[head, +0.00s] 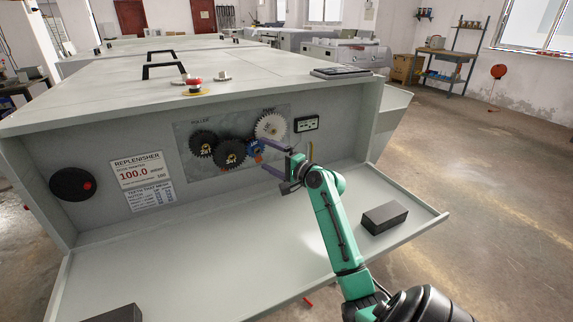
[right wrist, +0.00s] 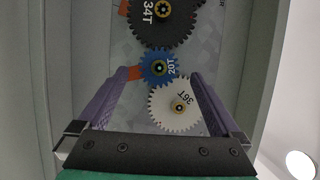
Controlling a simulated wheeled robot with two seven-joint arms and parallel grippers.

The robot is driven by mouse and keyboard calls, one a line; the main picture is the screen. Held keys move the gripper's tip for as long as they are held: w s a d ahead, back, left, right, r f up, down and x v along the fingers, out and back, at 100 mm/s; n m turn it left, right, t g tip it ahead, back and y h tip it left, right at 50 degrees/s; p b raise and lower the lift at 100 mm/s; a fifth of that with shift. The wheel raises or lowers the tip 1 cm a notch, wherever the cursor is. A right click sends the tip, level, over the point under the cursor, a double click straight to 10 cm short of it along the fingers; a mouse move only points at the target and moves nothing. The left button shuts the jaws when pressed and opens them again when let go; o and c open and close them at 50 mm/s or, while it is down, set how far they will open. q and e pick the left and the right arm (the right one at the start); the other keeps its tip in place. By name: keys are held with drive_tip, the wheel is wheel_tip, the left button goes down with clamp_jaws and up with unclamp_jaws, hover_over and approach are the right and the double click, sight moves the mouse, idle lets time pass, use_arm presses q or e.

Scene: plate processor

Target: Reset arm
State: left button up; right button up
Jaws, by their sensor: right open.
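My right gripper (head: 263,155) is open in front of the gear panel, its two purple fingers pointing at it. In the right wrist view, the fingers of this gripper (right wrist: 165,77) stand apart with nothing held between them. The small blue 20T gear (right wrist: 159,67) lies between the fingertips in that picture, with the white 36T gear (right wrist: 172,108) nearer and the black 34T gear (right wrist: 160,22) beyond. In the head view, the blue gear (head: 254,148) sits below the white gear (head: 270,126) and right of the black gears (head: 231,154). My left gripper is not in view.
The machine's fold-down shelf (head: 220,240) lies below the panel. A dark block (head: 385,217) rests on its right side; another (head: 118,315) shows at the bottom left. A red emergency button (head: 194,84) and a black handle (head: 165,66) stand on top. A black knob (head: 73,184) is at left.

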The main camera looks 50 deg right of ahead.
drive_tip(key=s, duration=1.1)
drive_tip(key=shift+d+b, duration=0.3)
drive_tip(key=shift+b, duration=0.15)
